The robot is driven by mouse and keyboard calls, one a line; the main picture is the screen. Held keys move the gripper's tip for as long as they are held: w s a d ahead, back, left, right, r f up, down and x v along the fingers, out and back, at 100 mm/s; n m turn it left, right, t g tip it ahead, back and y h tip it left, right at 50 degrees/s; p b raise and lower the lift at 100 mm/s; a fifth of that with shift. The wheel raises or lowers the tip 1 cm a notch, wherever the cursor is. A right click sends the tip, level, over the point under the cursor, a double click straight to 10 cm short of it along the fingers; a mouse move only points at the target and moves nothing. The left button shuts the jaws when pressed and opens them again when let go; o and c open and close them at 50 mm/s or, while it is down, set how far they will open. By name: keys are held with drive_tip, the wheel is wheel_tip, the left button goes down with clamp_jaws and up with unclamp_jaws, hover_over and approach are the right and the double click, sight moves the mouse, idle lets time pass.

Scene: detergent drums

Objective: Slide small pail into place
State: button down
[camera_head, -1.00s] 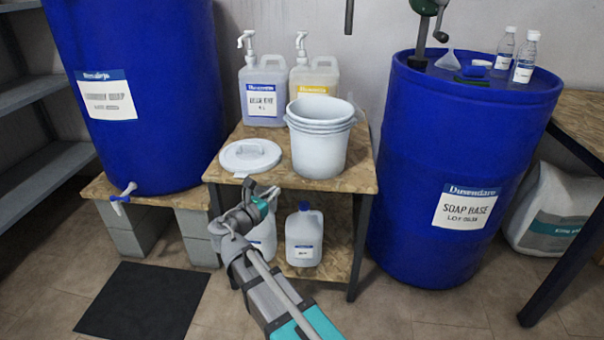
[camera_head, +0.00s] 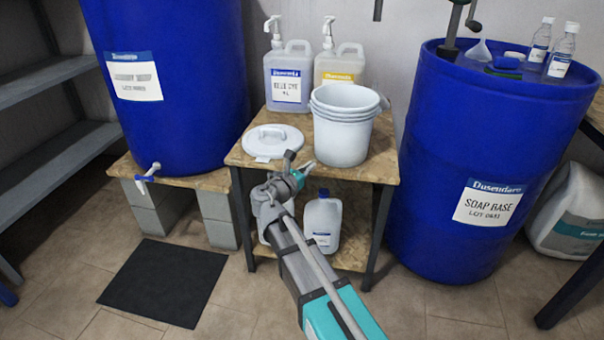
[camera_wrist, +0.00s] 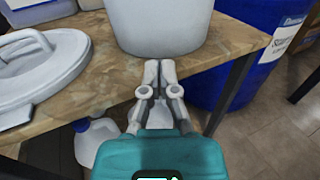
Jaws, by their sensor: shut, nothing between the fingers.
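The white pail (camera_head: 342,137) stands upright on the small wooden table (camera_head: 240,155), toward its right side. Several stacked rims show at its top, like nested pails. In the wrist view the pail's lower wall (camera_wrist: 160,25) fills the top middle. My gripper (camera_wrist: 160,66) is shut and empty, with its fingertips just in front of the pail's base, over the table's front edge. Whether the tips touch the pail I cannot tell. In the head view my gripper (camera_head: 306,168) is at the table's front edge, below and left of the pail.
A white lid (camera_head: 273,139) lies left of the pail. Two pump jugs, blue dye (camera_head: 288,78) and a yellow-labelled one (camera_head: 338,66), stand behind. Jugs (camera_head: 323,221) sit on the lower shelf. Large blue drums (camera_head: 180,100) (camera_head: 478,160) flank the table.

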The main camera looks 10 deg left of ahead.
sight(326, 152)
drive_tip(key=x, duration=0.7)
drive_tip(key=shift+w, duration=0.15)
drive_tip(key=shift+w+a, duration=0.1)
